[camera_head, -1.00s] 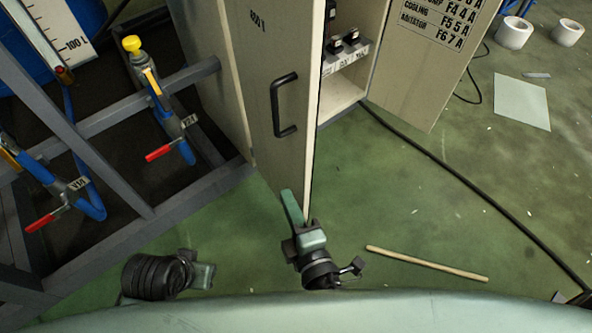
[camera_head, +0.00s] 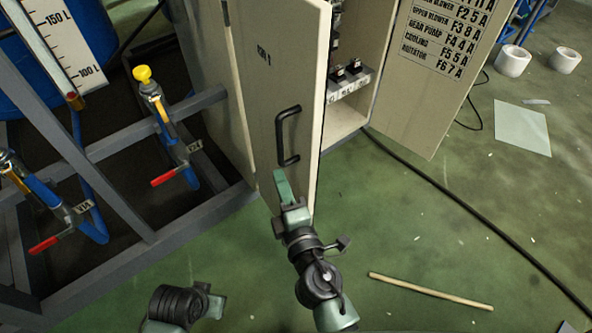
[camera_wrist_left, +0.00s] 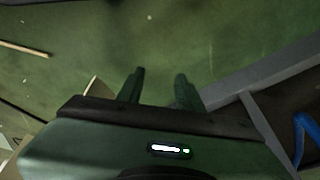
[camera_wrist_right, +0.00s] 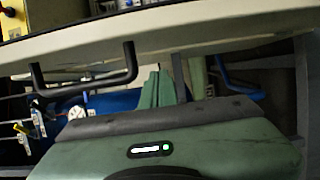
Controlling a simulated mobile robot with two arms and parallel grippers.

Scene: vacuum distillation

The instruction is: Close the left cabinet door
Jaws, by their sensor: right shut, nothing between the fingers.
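The left cabinet door (camera_head: 262,95) stands ajar, its outer face toward me, with a black bar handle (camera_head: 288,137) near its free edge. My right gripper (camera_head: 282,185) is shut and empty, in front of the door's lower outer face, below the handle. I cannot tell whether it touches the door. In the right wrist view its fingers (camera_wrist_right: 157,88) are together, close to the pale door (camera_wrist_right: 190,30), with the handle (camera_wrist_right: 85,82) to their left. My left gripper (camera_wrist_left: 157,88) is open and empty above the floor; its fingertips are unclear in the head view.
The right cabinet door (camera_head: 425,75), with a printed label list, stands open. A grey metal frame (camera_head: 110,140) with valves stands left of the cabinet. A black cable (camera_head: 450,190) and a wooden stick (camera_head: 430,291) lie on the green floor. The floor right of the cabinet is mostly clear.

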